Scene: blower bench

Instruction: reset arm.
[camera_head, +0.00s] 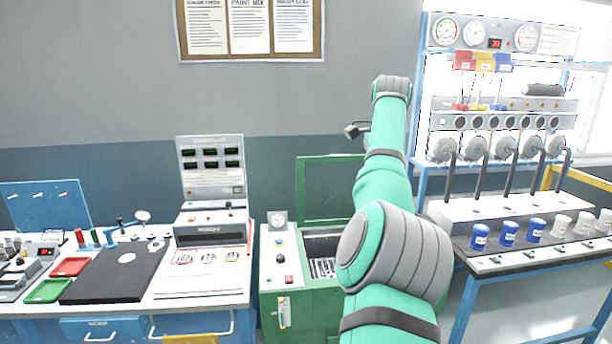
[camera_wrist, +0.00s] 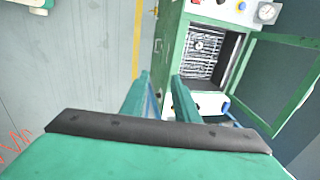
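My green arm rises up the middle of the head view, over the front of the green cabinet. My gripper (camera_wrist: 160,82) shows in the wrist view as two green fingers with a clear gap between them. It is open, and nothing is between the fingers. The cabinet's opening lies beyond the right finger in the wrist view.
A left bench (camera_head: 245,315) carries a black mat (camera_head: 115,275), red and green trays (camera_head: 47,291) and a display panel (camera_head: 212,170). A right bench (camera_head: 470,290) holds blue and white cups (camera_head: 508,234) below a gauge rack (camera_head: 425,100). Grey floor is clear below the gripper.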

